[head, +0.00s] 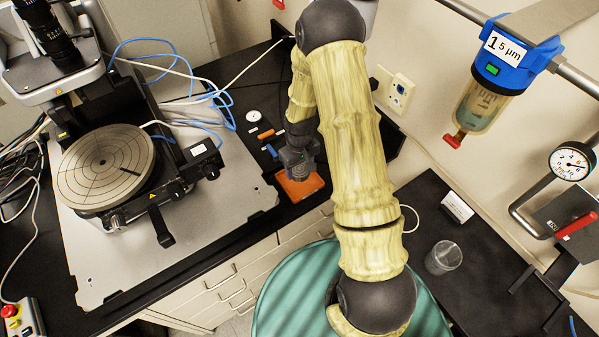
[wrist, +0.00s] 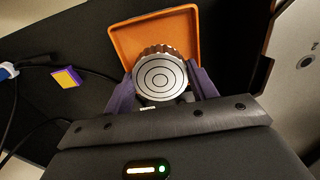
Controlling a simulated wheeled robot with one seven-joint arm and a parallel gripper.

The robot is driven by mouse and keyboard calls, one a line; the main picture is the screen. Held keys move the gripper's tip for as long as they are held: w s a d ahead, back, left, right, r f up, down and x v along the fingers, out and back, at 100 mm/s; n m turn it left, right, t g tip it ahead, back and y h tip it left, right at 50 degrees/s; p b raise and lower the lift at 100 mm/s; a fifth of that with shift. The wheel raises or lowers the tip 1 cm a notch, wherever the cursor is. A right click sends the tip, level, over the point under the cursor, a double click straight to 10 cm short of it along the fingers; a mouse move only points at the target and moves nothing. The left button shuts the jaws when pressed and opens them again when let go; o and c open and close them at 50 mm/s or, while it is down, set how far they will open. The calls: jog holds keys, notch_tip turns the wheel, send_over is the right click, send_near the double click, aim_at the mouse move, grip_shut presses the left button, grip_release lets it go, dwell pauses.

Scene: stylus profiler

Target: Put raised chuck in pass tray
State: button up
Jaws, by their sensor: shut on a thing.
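A round silver chuck (wrist: 160,76) with a knurled edge and concentric rings on its face shows in the wrist view. My gripper (wrist: 161,88) is shut on it, with one purple finger at each side. The orange tray (wrist: 150,32) lies just beyond and below the chuck, which overlaps its near part in the picture. I cannot tell whether the chuck touches the tray floor. In the head view my gripper (head: 297,163) is over the far side of the orange tray (head: 302,187) and hides the chuck.
The profiler with its round stage (head: 105,170) stands left of the tray on a grey plate. A small white dial (head: 254,116) and small orange and blue pieces lie behind the tray. A glass beaker (head: 443,257) stands on the right bench. Blue and white cables run behind the profiler.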

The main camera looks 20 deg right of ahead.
aim_at(299, 169)
jog(key=shift+f+p, duration=0.5)
jog(key=shift+f, duration=1.2)
jog(key=shift+f, duration=0.15)
jog(key=o, duration=1.7)
notch_tip(299, 169, up, 12)
jog(key=b, duration=0.4)
jog(key=shift+r, duration=0.2)
